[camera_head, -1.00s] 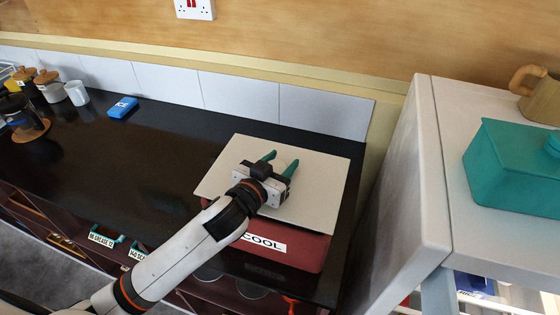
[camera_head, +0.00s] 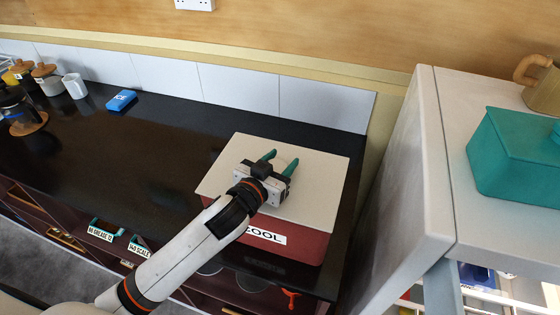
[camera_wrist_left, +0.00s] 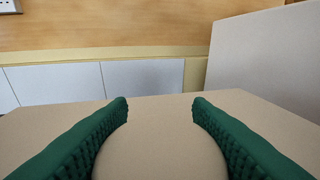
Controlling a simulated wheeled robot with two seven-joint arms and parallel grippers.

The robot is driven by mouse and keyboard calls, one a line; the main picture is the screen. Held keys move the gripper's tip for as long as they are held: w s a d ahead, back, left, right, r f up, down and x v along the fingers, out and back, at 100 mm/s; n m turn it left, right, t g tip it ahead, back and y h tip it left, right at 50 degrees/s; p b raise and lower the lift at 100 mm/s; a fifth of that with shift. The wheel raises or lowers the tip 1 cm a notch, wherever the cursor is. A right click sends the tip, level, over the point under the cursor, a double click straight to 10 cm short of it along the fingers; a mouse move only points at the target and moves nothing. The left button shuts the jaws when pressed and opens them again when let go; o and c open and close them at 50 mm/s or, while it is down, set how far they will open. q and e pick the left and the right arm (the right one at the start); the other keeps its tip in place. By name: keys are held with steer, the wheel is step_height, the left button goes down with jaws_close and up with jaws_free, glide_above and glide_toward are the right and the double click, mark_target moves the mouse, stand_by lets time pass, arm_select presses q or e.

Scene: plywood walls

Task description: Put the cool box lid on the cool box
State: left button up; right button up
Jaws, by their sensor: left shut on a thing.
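The cool box (camera_head: 288,246) is dark red with a white "COOL" label and stands on the black worktop near its right end. The cool box lid (camera_head: 318,184) is a flat cream slab lying over the top of the box, and it looks roughly lined up with it. My left gripper (camera_head: 279,166) is over the middle of the lid, its green fingers on either side of a rounded cream knob, which also shows in the left wrist view (camera_wrist_left: 160,155). The gripper is shut on this knob. The arm hides part of the front edge. My right gripper is not in view.
The black worktop (camera_head: 150,160) is clear left of the box. A blue ice block (camera_head: 121,100), a white mug (camera_head: 75,86) and jars stand further left. A white cabinet (camera_head: 400,170) rises close on the right, with a teal box (camera_head: 510,160) on top.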

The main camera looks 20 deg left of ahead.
arm_select(q)
steer(key=shift+f, duration=0.2)
stand_by(0.5)
steer(key=o, duration=1.3)
steer(key=shift+c, duration=0.2)
steer(key=shift+f, duration=0.1)
steer(key=b+v, duration=0.2)
steer(key=v, duration=0.9)
steer(key=shift+s+b, duration=0.1)
steer(key=shift+b, duration=0.3)
steer(key=shift+s+a, duration=0.1)
steer(key=shift+s, duration=0.35)
